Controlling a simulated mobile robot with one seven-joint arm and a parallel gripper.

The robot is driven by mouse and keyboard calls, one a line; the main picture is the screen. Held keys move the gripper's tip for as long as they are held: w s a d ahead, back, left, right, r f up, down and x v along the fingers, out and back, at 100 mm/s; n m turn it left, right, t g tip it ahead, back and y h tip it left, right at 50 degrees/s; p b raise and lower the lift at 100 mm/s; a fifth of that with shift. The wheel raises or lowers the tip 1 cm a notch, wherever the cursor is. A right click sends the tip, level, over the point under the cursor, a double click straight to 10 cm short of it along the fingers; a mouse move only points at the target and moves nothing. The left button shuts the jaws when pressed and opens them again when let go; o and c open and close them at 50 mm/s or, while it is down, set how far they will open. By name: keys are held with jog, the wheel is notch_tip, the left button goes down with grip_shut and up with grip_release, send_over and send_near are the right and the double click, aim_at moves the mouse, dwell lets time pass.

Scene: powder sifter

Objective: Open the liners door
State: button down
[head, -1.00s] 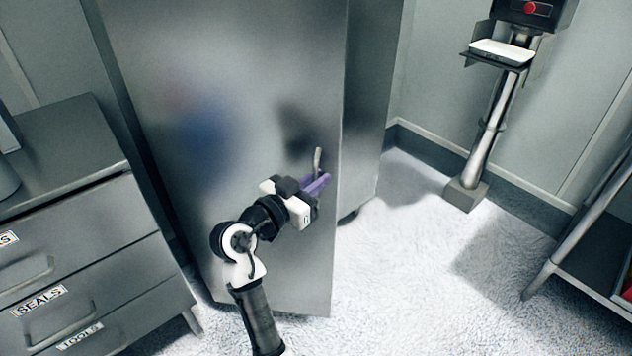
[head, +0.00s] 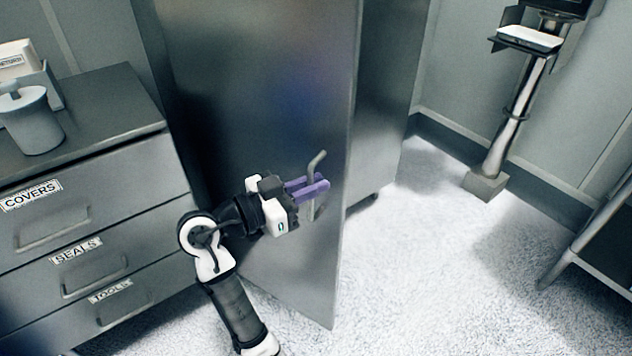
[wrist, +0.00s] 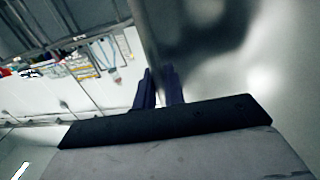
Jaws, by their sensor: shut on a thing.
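The metal cabinet door (head: 262,110) stands ajar in the head view, its free edge swung out from the grey cabinet body (head: 390,110). No label shows on it, so I cannot tell if it is the liners door. A bar handle (head: 317,160) sits near its free edge. My gripper (head: 318,187) has purple fingers shut on the handle; the handle's upper end sticks out above them. In the wrist view the fingers (wrist: 158,88) show beside the shiny door surface (wrist: 235,55); the handle is hidden there.
A drawer unit (head: 95,160) labelled COVERS, SEALS and TOOLS stands close at the left, with a grey canister (head: 32,122) on top. A pedestal (head: 510,115) stands at the back right. The floor (head: 425,260) right of the door is clear.

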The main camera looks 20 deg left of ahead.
dwell(0.3)
jog(key=c, duration=1.6)
grip_release()
jog(key=b+v, duration=0.1)
jog(key=v, duration=1.3)
jog(key=shift+d, duration=0.1)
